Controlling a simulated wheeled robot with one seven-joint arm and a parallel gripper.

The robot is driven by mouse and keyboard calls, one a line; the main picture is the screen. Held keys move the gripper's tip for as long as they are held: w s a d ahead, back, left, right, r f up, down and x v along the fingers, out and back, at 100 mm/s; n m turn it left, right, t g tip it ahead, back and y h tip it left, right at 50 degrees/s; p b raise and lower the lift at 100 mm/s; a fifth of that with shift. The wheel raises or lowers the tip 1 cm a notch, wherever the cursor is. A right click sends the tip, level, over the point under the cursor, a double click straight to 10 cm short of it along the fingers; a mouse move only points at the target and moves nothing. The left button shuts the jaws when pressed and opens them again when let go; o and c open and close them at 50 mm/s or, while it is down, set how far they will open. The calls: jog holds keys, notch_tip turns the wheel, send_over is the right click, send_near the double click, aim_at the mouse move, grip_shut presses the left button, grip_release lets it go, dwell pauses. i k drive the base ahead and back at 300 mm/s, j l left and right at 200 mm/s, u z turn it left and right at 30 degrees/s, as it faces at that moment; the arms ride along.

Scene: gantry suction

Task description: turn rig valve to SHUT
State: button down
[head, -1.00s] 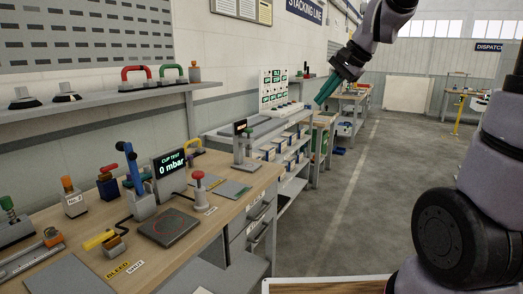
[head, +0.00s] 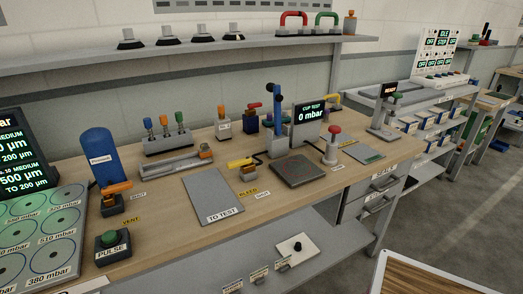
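A small valve with a yellow lever (head: 240,162) on a brass-coloured body (head: 248,174) stands on the wooden bench in front of the cup test rig (head: 277,140). Its lever points roughly along the bench, with its end to the left. A yellow BLEED label (head: 247,191) and a white SHUT label (head: 262,195) lie on the bench in front of it. A second valve, with an orange lever (head: 116,187), stands by the blue tank (head: 99,157), near SHUT (head: 137,195) and VENT (head: 131,221) labels. My gripper is out of view.
The CUP TEST display (head: 309,113) reads 0 mbar. A dark square plate (head: 298,170), a red-knobbed plunger (head: 331,145) and a grey TO TEST mat (head: 213,196) surround the yellow-levered valve. A green PULSE button (head: 109,243) is at the front left. Floor at right is open.

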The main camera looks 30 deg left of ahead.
aim_at(234, 165)
jog(key=u, duration=1.75)
jog(key=i+j+u, duration=0.2)
jog(key=i+j, duration=0.3)
jog(key=j, duration=0.1)
